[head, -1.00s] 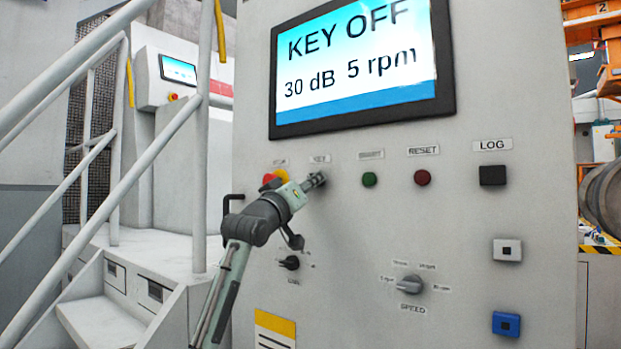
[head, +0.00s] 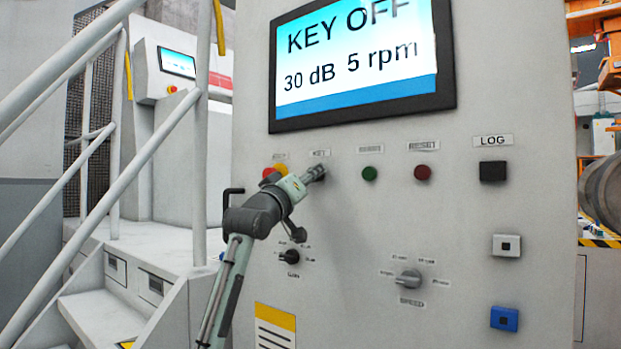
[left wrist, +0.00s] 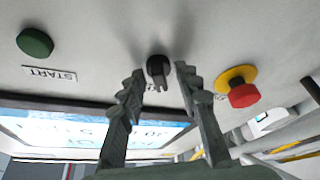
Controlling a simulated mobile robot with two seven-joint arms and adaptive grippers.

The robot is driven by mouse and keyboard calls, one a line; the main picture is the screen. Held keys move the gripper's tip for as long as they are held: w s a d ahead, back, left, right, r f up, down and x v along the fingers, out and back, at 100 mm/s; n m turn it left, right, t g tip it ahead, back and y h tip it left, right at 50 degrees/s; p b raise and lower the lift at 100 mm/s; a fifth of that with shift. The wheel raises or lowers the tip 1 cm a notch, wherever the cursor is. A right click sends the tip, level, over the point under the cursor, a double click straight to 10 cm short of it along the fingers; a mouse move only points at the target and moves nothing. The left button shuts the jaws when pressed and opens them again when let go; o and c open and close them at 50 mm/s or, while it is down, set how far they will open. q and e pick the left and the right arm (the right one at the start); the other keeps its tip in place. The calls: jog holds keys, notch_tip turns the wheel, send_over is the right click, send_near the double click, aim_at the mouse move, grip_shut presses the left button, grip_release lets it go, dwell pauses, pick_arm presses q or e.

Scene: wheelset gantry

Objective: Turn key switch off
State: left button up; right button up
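The key switch (head: 321,177) sits on the panel under the KEY label (head: 319,153), mostly hidden by my left gripper (head: 314,174) in the head view. In the left wrist view it is a dark round switch (left wrist: 158,66) with a key-like tab. The left gripper (left wrist: 160,80) is open there, one finger on each side of the switch, with gaps visible between fingers and switch. The screen (head: 355,60) reads KEY OFF, 30 dB, 5 rpm. My right gripper is not in view.
A red emergency stop with yellow collar (left wrist: 242,92) is close beside one finger. A green START button (left wrist: 34,42) and a red RESET button (head: 423,172) share the row. Selector knobs (head: 408,280) are below. Stair railings (head: 150,160) stand at left.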

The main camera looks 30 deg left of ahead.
pick_arm(q)
jog(key=v, duration=1.2)
dwell(0.3)
